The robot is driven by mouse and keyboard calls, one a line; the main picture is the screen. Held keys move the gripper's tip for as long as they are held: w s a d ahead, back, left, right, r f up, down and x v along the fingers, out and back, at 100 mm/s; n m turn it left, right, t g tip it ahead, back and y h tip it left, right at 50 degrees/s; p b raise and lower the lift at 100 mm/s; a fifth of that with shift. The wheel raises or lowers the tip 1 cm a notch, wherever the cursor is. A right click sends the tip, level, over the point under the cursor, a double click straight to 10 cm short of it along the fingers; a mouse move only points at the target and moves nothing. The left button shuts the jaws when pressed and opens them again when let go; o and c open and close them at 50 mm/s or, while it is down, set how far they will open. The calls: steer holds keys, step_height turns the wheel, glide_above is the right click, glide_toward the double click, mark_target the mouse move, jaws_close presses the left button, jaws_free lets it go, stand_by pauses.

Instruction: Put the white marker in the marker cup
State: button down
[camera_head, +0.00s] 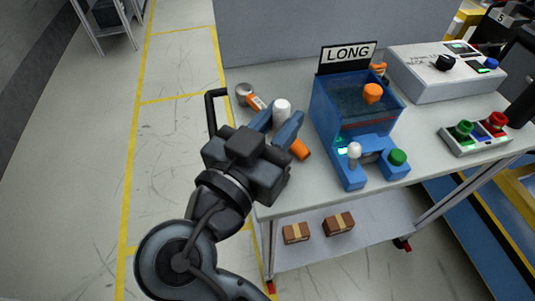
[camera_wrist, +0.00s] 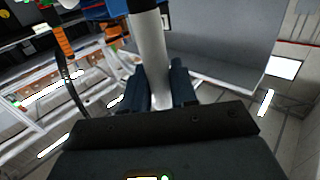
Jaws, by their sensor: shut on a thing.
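My gripper (camera_head: 284,124) is shut on the white marker, whose rounded white top (camera_head: 281,107) shows between the blue-grey fingers, above the left part of the table. I cannot make out a marker cup for certain in either view.
A grey-and-orange tool (camera_head: 244,92) lies left of the gripper; another orange piece (camera_head: 299,149) lies just right of it. A white control box (camera_head: 440,72) and a colored button panel (camera_head: 476,134) stand right. Small brown boxes (camera_head: 338,223) sit on the lower shelf.

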steer(key=shift+d+f, duration=0.1)
steer(key=shift+f, duration=2.8)
steer(key=shift+f, duration=0.15)
steer(key=c, duration=0.9)
jaws_free()
steer(key=shift+r, duration=0.25)
steer(key=shift+s+a+f, duration=0.1)
steer(key=shift+s+a, duration=0.1)
steer(key=shift+s, duration=0.1)
steer(key=b+v, duration=0.1)
steer(key=v, duration=1)
steer(key=shift+s+b, duration=0.15)
steer(key=shift+b, duration=0.2)
